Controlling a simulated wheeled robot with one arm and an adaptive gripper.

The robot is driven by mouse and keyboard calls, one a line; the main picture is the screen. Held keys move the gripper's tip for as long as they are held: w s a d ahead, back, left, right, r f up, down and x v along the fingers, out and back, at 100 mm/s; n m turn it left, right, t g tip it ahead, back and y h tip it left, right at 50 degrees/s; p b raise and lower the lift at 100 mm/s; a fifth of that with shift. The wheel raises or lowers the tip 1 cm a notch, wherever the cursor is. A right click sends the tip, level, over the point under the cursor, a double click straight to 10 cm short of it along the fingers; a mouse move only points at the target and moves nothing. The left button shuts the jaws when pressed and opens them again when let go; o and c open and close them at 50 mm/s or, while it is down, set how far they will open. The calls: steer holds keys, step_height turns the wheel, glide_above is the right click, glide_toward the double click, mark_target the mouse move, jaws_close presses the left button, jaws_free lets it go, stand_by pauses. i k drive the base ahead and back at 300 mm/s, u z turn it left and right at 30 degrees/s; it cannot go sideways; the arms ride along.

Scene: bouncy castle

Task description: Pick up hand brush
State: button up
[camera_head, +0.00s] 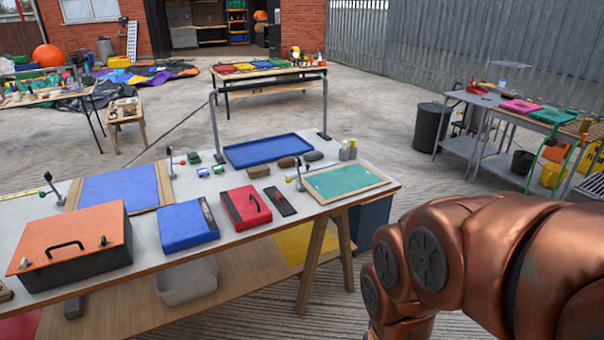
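Several small oblong objects lie in a row on the near worktable (395,184), behind the red case. A brown block-like one (258,171) is at the left, a darker brown one (288,162) is in the middle, and a grey-black one (313,156) is at the right. One of them may be the hand brush, but they are too small to tell which. My copper-coloured arm fills the lower right. My gripper is outside the picture, so its state and hold are hidden.
On the near table are an orange-lidded box (70,240), a blue case (187,227), a red case (245,205), a green board (345,180) and a blue tray (262,150). A grey tube frame (213,125) rises behind. Open concrete lies beyond; a bin (430,128) stands right.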

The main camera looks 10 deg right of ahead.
mark_target(258, 171)
steer(key=z, duration=0.75)
steer(key=i, duration=1.7)
steer(key=u, duration=1.6)
steer(key=i, duration=0.85)
steer(key=u, duration=0.85)
